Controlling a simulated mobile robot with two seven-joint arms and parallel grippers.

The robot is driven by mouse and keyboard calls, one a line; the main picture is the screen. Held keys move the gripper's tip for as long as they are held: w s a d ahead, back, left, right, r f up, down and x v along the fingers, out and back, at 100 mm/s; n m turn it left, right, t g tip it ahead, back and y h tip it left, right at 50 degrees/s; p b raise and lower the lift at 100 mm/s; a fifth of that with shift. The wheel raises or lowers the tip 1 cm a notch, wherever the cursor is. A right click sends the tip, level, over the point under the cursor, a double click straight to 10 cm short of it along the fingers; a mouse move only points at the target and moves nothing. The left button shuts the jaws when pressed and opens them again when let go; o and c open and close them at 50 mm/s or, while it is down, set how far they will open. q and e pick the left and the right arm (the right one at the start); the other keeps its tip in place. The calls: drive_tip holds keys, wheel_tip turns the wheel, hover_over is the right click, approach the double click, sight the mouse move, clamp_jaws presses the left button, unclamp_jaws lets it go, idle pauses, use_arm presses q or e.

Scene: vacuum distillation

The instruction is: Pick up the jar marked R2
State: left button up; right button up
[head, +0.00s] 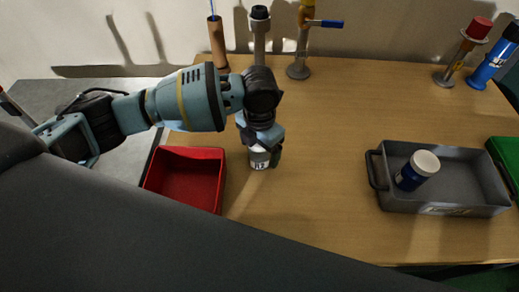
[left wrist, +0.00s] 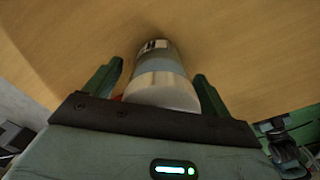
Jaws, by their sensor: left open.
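A small jar (head: 259,158) with a white and grey body and a dark-lettered label, which seems to read R2, stands on the wooden table. My left gripper (head: 262,150) is right over it, pointing down, and hides its top. In the left wrist view the jar (left wrist: 160,85), with its white lid nearest the camera, lies between the two green fingers of my open left gripper (left wrist: 158,85). A gap shows between the jar and each finger. My right gripper is not in view.
A red bin (head: 187,178) stands just left of the jar. A grey tray (head: 465,182) at the right holds a blue jar (head: 417,170) with a white lid. Several upright tools and valves stand along the back. The table between jar and tray is clear.

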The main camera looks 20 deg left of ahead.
use_arm(q)
drive_tip(key=shift+c, duration=0.4)
drive_tip(key=c, duration=1.1)
drive_tip(key=shift+c, duration=0.2)
drive_tip(key=shift+r, duration=0.1)
drive_tip(key=shift+r, duration=0.4)
drive_tip(key=r, duration=0.2)
drive_tip(key=shift+s+d+r, duration=0.1)
drive_tip(key=shift+d+r, duration=0.25)
drive_tip(key=s+d, duration=0.2)
drive_tip(key=d, duration=0.2)
drive_tip(key=s+d+r, duration=0.1)
drive_tip(key=s+d, duration=0.2)
drive_tip(key=d, duration=0.2)
drive_tip(key=s+d+b, duration=0.1)
drive_tip(key=s+d, duration=0.1)
drive_tip(key=d, duration=0.2)
drive_tip(key=shift+s+d+r, duration=0.2)
drive_tip(key=shift+s, duration=0.05)
